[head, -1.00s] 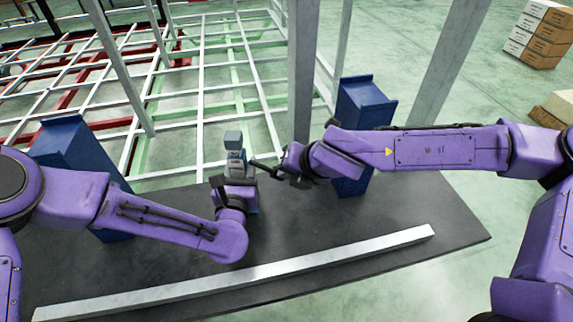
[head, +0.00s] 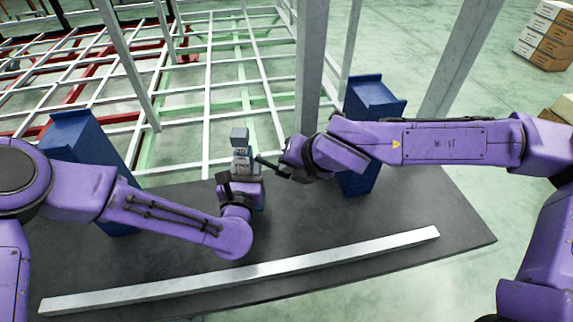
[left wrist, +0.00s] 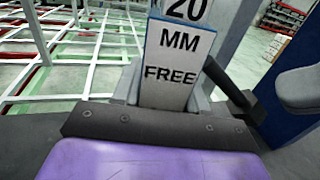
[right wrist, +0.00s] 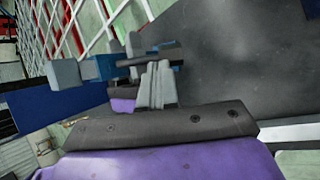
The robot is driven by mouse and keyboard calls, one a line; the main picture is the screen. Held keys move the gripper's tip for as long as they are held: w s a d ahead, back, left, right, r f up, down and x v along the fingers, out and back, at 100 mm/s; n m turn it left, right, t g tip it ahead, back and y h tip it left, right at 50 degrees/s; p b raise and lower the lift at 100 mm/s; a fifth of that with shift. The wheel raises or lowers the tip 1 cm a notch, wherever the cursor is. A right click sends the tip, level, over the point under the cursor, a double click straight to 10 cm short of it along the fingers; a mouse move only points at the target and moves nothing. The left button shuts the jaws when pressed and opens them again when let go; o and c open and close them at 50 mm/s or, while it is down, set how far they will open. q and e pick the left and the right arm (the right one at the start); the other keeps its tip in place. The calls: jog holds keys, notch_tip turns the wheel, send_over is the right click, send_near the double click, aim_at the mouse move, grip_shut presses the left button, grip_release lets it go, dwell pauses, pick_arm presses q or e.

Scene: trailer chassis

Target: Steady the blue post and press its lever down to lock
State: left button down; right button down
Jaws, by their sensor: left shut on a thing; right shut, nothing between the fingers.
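The blue post (head: 240,158) stands upright on the dark platform, with a grey block on top. In the left wrist view its front plate (left wrist: 170,65) reads "20", "MM" and "FREE". My left gripper (head: 241,177) is shut on the post low down, its grey fingers beside the plate. The post also shows in the right wrist view (right wrist: 97,68), lying sideways there. My right gripper (right wrist: 157,82) is shut and empty, its fingers together close to the post. In the head view it is just right of the post. I cannot clearly make out the lever among the dark parts there.
A long silver bar (head: 250,273) lies across the front of the dark platform (head: 330,225). Blue blocks stand at left (head: 88,150) and right (head: 375,95). Grey uprights (head: 312,70) rise behind. A white and green frame (head: 215,80) fills the back.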

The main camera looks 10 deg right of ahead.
jog(key=v, duration=1.2)
jog(key=shift+s+d, duration=0.2)
jog(key=shift+r, duration=0.1)
pick_arm(q)
jog(key=shift+c, duration=2.2)
grip_release()
